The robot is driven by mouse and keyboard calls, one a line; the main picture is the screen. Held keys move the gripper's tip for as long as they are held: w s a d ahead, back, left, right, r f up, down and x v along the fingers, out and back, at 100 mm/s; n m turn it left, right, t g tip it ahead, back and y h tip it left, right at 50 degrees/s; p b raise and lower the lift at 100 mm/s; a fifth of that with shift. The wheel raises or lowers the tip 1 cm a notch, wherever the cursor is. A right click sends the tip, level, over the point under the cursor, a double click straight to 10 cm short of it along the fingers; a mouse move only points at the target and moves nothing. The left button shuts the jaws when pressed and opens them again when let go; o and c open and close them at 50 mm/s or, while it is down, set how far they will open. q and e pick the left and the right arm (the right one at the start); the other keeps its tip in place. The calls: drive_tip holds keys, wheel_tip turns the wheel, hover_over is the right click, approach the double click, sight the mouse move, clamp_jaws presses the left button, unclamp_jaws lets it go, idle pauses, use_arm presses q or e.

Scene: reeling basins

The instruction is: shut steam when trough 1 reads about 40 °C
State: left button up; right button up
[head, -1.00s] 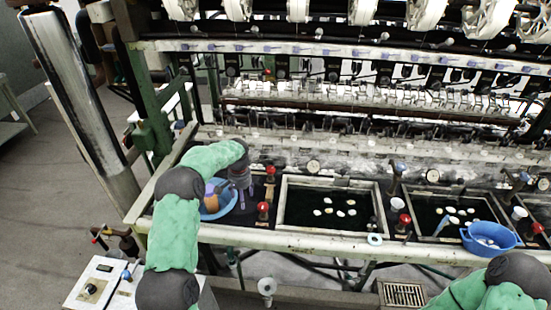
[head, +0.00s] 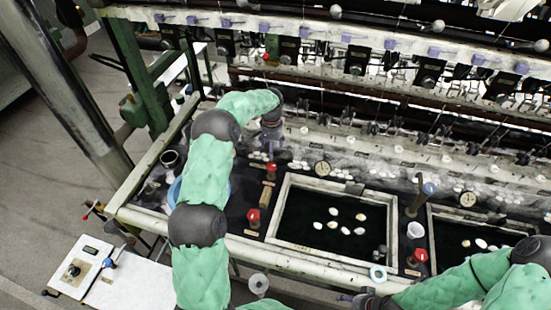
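The nearest trough (head: 280,225) is a dark rectangular basin with a pale rim and several white cocoons (head: 345,230) in it. A round dial gauge (head: 322,168) stands behind its back rim; its reading is too small to tell. Red-topped valves stand left of the trough, one in front (head: 253,215) and one farther back (head: 272,169). Another red knob (head: 421,254) is at its right front corner. My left gripper (head: 271,146) is just above the back red valve; contact and finger opening are unclear. My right gripper (head: 352,299) is low at the bottom edge, partly cut off.
A blue basin (head: 174,192) is mostly hidden behind my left arm. A second trough (head: 455,240) with its own gauge (head: 467,199) lies to the right. A blue-topped post (head: 429,188) and white cup (head: 415,230) stand between troughs. A white side table (head: 130,285) is at lower left.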

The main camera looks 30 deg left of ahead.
sight(272, 165)
use_arm(q)
wheel_tip(272, 165, down, 10)
drive_tip(key=shift+s+r, duration=0.1)
drive_tip(key=shift+s, duration=0.05)
idle(0.3)
drive_tip(key=shift+r, duration=0.1)
drive_tip(key=c, duration=1.1)
